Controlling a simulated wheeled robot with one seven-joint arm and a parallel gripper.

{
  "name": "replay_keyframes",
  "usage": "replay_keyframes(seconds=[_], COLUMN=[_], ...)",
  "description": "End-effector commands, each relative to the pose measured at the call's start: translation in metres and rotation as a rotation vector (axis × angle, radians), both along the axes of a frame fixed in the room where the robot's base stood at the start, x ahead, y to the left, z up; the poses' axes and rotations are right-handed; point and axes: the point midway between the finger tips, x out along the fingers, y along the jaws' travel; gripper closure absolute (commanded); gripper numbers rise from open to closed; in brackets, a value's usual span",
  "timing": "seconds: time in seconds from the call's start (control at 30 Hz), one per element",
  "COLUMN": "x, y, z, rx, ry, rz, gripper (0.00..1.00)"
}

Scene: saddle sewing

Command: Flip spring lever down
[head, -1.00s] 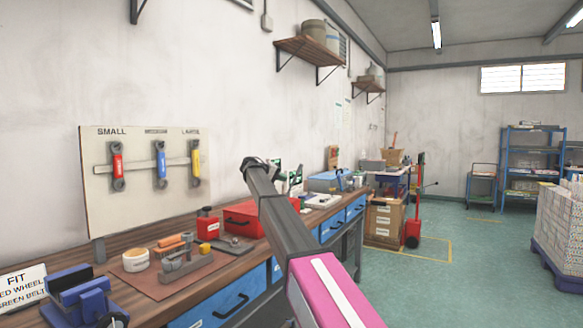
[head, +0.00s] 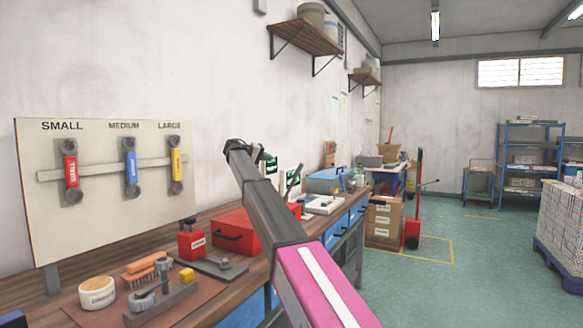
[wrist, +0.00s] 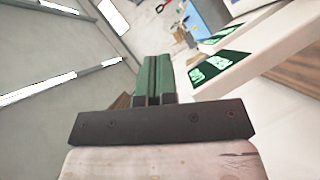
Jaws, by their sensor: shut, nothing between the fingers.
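My gripper (wrist: 152,80) shows in the wrist view as two green fingers pressed together, with nothing between them. In the head view my arm reaches up in front of the bench, and I cannot make out the fingers there. I cannot identify the spring lever for certain. A grey metal fixture with a round knob (head: 160,303) sits on the brown mat at the lower left of the head view, well apart from my arm's end. A dark-handled lever (head: 294,177) stands farther back, just right of my arm.
A board with red, blue and yellow wrenches (head: 105,225) stands at the left. The bench holds a red toolbox (head: 236,232), a white tub (head: 98,291) and a brush (head: 147,263). Green-and-white signs (wrist: 203,73) are beside the fingers in the wrist view.

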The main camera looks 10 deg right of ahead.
Motion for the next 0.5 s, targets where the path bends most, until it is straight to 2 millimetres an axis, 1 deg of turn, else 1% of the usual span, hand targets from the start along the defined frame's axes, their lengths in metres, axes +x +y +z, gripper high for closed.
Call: replay_keyframes(seconds=[0.17, 0.27, 0.5], x=[0.002, 0.006, 0.022], y=[-0.004, -0.014, -0.051], z=[-0.001, -0.004, -0.015], rx=[0.000, 0.001, 0.001], ry=[0.000, 0.001, 0.001], rz=[-0.001, -0.002, -0.002], gripper=[1.00, 1.00, 1.00])
